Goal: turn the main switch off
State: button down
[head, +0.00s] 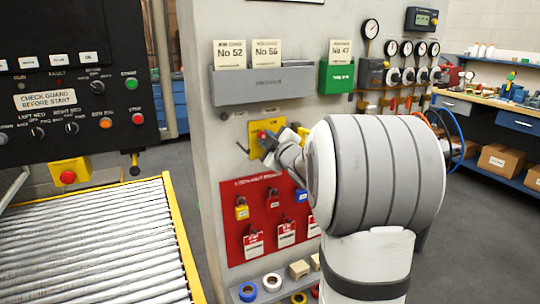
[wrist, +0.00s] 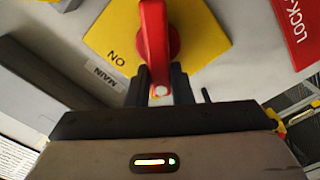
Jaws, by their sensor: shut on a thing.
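The main switch is a red handle (wrist: 153,35) on a yellow plate (wrist: 205,40) on the grey panel. In the wrist view the handle runs up and down the picture, with its lower end between the two dark fingers of my gripper (wrist: 161,84). The fingers are shut on it. The word ON shows upside down on the plate, left of the handle; a MAIN label (wrist: 104,79) is beside the plate. In the head view my gripper (head: 267,141) is at the yellow plate (head: 258,127), and my arm and fingers hide most of the handle.
A red lockout board (head: 240,188) with padlocks and tags hangs below the switch. A grey card holder (head: 262,84) and a green one (head: 337,78) are above. A roller conveyor (head: 90,245) and a black control panel (head: 70,90) stand at the left.

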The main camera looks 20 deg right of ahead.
notch_tip(320, 180, down, 2)
jog(key=n+b, duration=0.7)
jog(key=b, duration=0.1)
jog(key=shift+a+b, duration=0.1)
jog(key=shift+b, duration=0.3)
jog(key=shift+r+n, duration=0.1)
jog(key=shift+n, duration=0.2)
jog(key=c, duration=1.3)
grip_release()
jog(key=s, duration=0.7)
jog(key=shift+s+p, duration=0.35)
jog(key=shift+p, duration=0.05)
